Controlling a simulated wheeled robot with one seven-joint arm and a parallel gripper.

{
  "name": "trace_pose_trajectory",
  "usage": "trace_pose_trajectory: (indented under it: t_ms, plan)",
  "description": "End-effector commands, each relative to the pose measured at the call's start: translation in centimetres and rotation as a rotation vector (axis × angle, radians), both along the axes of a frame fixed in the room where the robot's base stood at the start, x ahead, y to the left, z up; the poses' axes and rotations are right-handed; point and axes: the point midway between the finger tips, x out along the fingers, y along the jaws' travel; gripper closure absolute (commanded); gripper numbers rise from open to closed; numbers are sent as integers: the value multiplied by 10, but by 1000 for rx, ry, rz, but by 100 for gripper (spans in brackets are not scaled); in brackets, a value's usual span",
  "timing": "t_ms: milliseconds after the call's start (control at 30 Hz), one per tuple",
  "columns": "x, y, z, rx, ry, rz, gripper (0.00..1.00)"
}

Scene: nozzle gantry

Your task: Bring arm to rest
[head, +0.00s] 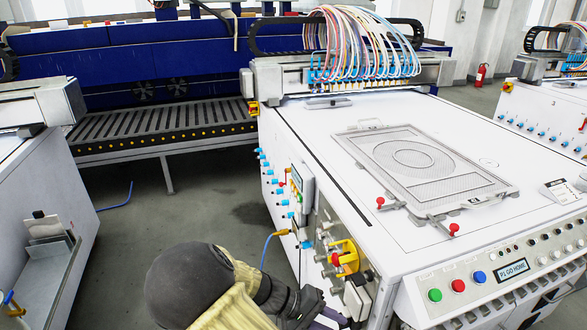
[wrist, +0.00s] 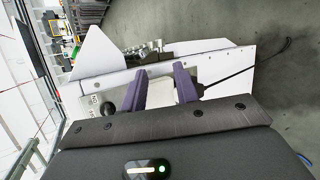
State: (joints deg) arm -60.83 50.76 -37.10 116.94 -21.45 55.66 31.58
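My arm shows at the bottom of the head view as a dark rounded cover with yellow and dark links beside it. It reaches towards the side of the white machine (head: 405,255). My gripper (wrist: 162,82) shows in the wrist view with two dark purple fingers standing apart. A pale surface shows between them, and I see nothing clearly held. Beyond the fingertips is a white panel with metal fittings (wrist: 155,52).
A mesh frame (head: 425,168) lies on the white machine top near two red-knobbed clamps. A yellow handle (head: 345,257) and blue fittings stick out from its side. A control panel (head: 513,268) is at front right. Another machine (head: 35,190) stands left, with grey floor (head: 185,215) between.

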Motion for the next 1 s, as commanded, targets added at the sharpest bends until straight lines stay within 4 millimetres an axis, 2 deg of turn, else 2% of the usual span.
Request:
trace_pose_trajectory:
  t_ms: [100, 267, 600, 800, 1000]
  plan:
    - [-12, -16, -3, 172, 41, -69, 70]
    - [-25, -27, 0, 391, 52, -126, 70]
    - [-43, -42, 31, 777, -78, -169, 70]
    - [-49, -52, 56, 913, -215, -149, 70]
    - [-54, -60, 75, 970, -323, -121, 70]
